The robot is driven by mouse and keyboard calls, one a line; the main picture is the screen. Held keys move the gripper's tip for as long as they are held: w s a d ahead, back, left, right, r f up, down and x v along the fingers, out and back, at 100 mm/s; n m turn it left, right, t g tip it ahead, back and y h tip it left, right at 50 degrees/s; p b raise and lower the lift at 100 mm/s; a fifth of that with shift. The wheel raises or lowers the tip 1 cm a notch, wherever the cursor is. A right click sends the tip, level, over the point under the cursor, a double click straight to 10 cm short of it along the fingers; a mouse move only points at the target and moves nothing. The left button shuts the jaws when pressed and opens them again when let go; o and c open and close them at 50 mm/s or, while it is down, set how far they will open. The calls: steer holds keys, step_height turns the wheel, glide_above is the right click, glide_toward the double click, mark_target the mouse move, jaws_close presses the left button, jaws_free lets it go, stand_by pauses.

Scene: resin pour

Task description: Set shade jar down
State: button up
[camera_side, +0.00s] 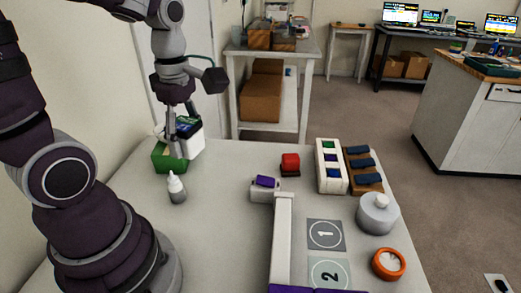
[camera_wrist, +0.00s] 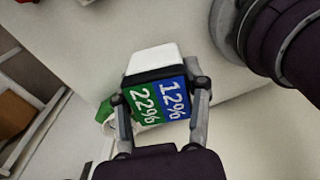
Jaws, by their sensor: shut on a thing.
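My gripper (camera_side: 178,132) points down at the back left of the table, at a white, boxy thing with a dark top (camera_side: 191,144), which I take for the shade jar. I cannot tell whether the jar's base touches the table.
A white dropper bottle (camera_side: 177,190) stands in front of the green box. A red block (camera_side: 290,164), a white rack (camera_side: 330,167), a grey lidded pot (camera_side: 378,214) and an orange-rimmed dish (camera_side: 388,264) stand to the right. Pads marked 1 (camera_side: 325,246) and 2 (camera_side: 345,272) lie in front.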

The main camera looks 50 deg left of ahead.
steer(key=w+d+r+m, duration=0.1)
steer(key=w+d+m, duration=0.2)
steer(key=w, duration=0.3)
steer(key=m, duration=0.7)
glide_above(332, 256)
steer(key=f, duration=0.2)
step_height(332, 256, down, 15)
steer(key=shift+r, duration=0.1)
steer(key=o, duration=1.2)
